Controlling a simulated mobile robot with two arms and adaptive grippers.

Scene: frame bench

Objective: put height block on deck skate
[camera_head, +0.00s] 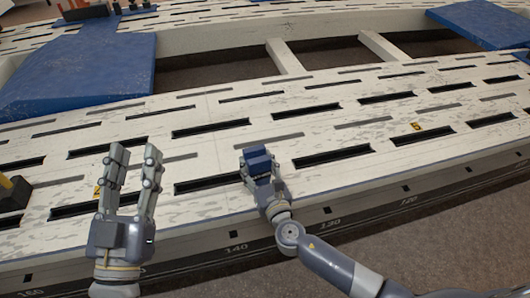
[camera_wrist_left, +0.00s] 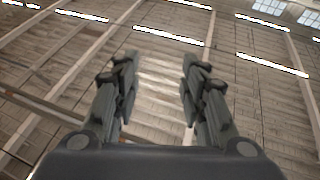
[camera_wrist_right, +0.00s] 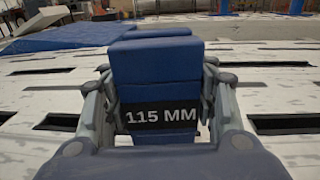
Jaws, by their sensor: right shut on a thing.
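The height block (camera_head: 258,161) is a dark blue block in my right gripper (camera_head: 260,174), over the slotted white deck near its front edge. In the right wrist view the same block (camera_wrist_right: 155,72) stands upright between the fingers, with a black band reading "115 MM". Whether its underside touches the deck is hidden. My left gripper (camera_head: 135,152) is open and empty, fingers pointing up, at the front left. The left wrist view shows its two fingers (camera_wrist_left: 158,75) apart against the ceiling. I cannot pick out the deck skate with certainty.
The white deck (camera_head: 330,122) has many dark slots and numbers along its front side. A large blue sloped pad (camera_head: 85,68) lies at the back left, another (camera_head: 485,22) at the back right. A black and yellow item (camera_head: 12,190) is at the left edge. Openings lie behind the deck.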

